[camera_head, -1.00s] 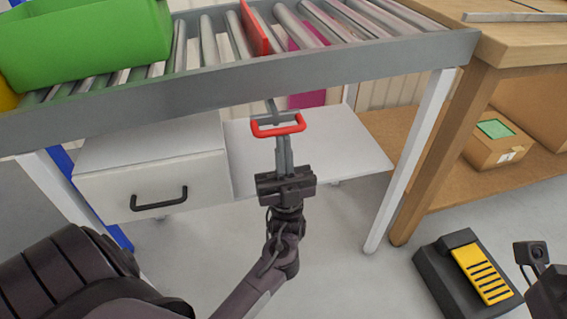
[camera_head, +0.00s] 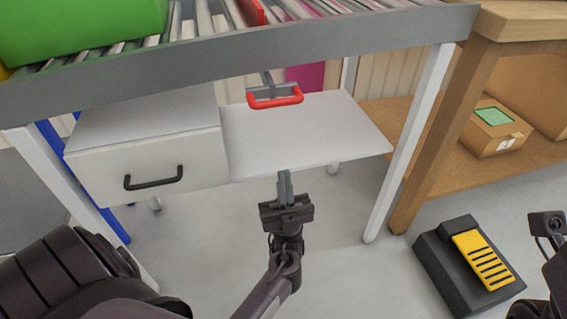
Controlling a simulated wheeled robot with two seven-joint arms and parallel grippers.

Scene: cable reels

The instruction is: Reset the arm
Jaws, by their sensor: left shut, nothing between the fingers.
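My left gripper (camera_head: 285,176) is in the lower middle of the head view, pointing up the picture. Its fingers are together with nothing between them. It is apart from the red handle (camera_head: 275,101), which hangs on a grey bracket under the front edge of the roller conveyor (camera_head: 300,43). At the lower right edge a dark part of my right arm shows, but I see no fingers of the right gripper.
A white drawer unit (camera_head: 148,168) and white shelf (camera_head: 305,135) sit under the conveyor. A green bin (camera_head: 80,25) lies on the rollers. A wooden bench (camera_head: 520,35) with a cardboard box (camera_head: 495,130) stands right. A black pedal with a yellow plate (camera_head: 480,260) is on the floor.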

